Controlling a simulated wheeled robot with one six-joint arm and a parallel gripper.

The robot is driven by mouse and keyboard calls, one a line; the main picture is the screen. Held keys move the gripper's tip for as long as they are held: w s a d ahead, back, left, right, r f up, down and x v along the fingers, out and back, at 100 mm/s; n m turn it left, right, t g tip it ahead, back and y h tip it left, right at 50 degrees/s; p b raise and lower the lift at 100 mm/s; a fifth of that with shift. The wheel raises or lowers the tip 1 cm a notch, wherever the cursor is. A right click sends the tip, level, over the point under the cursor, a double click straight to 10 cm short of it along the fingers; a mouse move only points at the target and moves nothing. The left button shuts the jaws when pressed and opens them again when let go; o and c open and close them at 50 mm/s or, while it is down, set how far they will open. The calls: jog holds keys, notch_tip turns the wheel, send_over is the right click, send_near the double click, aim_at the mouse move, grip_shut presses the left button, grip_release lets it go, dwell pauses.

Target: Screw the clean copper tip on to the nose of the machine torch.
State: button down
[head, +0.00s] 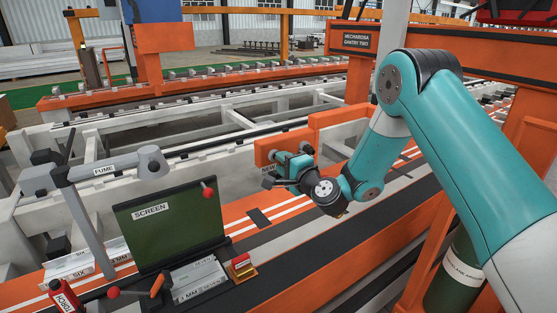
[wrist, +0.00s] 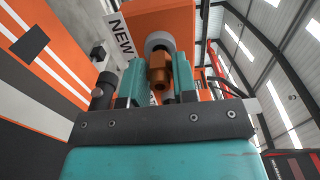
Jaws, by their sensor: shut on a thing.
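In the wrist view my gripper (wrist: 157,72) has its two teal fingers on either side of a small copper-coloured piece, the copper tip (wrist: 158,88). The jaws are shut on it. Just beyond it is a pale grey ring (wrist: 160,40) in front of an orange block (wrist: 148,17) with a NEW label (wrist: 122,36). I cannot tell whether the tip touches the ring. In the head view my gripper (head: 278,177) is beside the orange block (head: 292,146); the tip is too small to make out there. I cannot pick out the machine torch's nose in either view.
A green SCREEN panel (head: 170,228) stands front left, beside a grey FUME arm (head: 103,168). Orange rails run behind.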

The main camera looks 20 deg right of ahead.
jog(key=shift+s+d+f+b, duration=0.1)
jog(key=shift+s+b, duration=0.05)
jog(key=shift+b, duration=0.2)
jog(key=shift+b+v, duration=0.8)
jog(key=shift+b, duration=0.3)
jog(key=shift+s, duration=0.1)
jog(key=s+d+f+b, duration=1.5)
jog(key=d+b, duration=0.2)
jog(key=b, duration=1.5)
jog(key=shift+d, duration=0.3)
